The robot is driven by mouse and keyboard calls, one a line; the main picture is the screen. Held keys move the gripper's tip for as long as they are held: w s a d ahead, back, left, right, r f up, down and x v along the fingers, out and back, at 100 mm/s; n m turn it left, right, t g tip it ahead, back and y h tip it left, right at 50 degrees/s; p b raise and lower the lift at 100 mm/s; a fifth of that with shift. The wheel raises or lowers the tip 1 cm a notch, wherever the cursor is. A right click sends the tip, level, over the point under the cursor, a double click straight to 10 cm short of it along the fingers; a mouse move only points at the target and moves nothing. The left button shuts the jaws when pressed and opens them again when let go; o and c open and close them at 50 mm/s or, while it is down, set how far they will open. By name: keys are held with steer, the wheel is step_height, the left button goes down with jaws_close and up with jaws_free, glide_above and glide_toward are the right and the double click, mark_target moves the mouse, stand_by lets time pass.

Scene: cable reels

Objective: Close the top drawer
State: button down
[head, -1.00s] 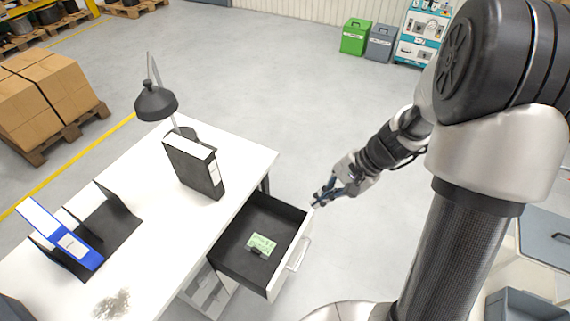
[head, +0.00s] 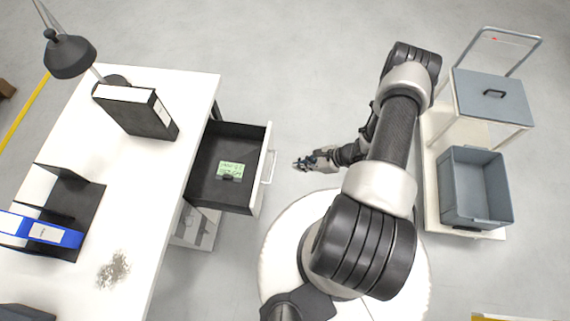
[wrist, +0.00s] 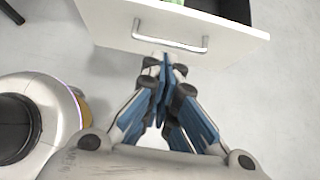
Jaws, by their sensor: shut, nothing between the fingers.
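The top drawer (head: 203,185) is pulled out from the right side of the white desk, with a green-labelled item (head: 231,169) lying inside on its dark floor. Its white front carries a pale bar handle (head: 268,166). In the wrist view the drawer front (wrist: 112,24) and its handle (wrist: 170,43) are at the top, just beyond the fingertips. My gripper (head: 301,165) is to the right of the drawer front in the head view, facing it with a gap. In the wrist view my gripper (wrist: 163,68) is shut and empty, its tips just below the handle.
The white desk (head: 178,210) holds a black binder (head: 140,112), a lamp (head: 70,57), a file rack (head: 75,205) and a blue binder (head: 45,233). A lower drawer unit (head: 197,228) is beneath. A cart (head: 432,170) with grey bins stands right. Floor above is clear.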

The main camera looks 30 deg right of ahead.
mark_target(263, 169)
steer(key=shift+w+a+r+b+x, duration=0.25)
steer(key=shift+r+b+x, duration=0.15)
steer(key=shift+x, duration=1.6)
steer(key=shift+w+a+r+b+x, duration=0.1)
steer(key=shift+a+r+b+x, duration=0.3)
steer(key=shift+x, duration=1.65)
steer(key=shift+w+a+r+b+x, duration=0.15)
steer(key=shift+b+x, duration=0.35)
steer(key=shift+x, duration=1.5)
steer(key=shift+w+a+r, duration=0.1)
steer(key=shift+w, duration=0.05)
